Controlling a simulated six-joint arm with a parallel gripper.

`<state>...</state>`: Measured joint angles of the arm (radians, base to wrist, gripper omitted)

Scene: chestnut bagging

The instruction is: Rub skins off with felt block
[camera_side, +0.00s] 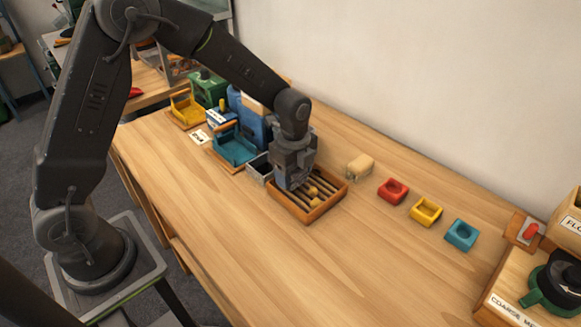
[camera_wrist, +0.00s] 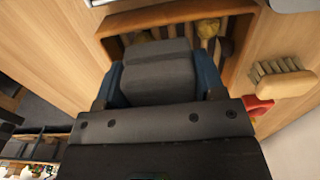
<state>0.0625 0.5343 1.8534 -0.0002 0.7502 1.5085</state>
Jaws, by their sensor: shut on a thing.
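My gripper (camera_side: 292,182) is over the slatted wooden tray (camera_side: 311,219), at its left part. In the wrist view my gripper (camera_wrist: 160,88) is shut on the grey felt block (camera_wrist: 158,68), with a blue finger on each side. Tan-brown chestnuts (camera_side: 313,191) lie among the tray's dark slats, right beside the gripper. They also show in the wrist view (camera_wrist: 207,28), past the block near the tray's far side. The block covers part of the tray (camera_wrist: 111,48), so I cannot tell whether its underside touches chestnuts or slats.
A wooden brush (camera_side: 359,167) lies right of the tray. Red (camera_side: 393,191), yellow (camera_side: 426,212) and teal (camera_side: 462,236) hollowed blocks follow. A small metal bin (camera_side: 259,169) and teal tray (camera_side: 236,147) stand close left. The table front (camera_side: 250,255) is clear.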

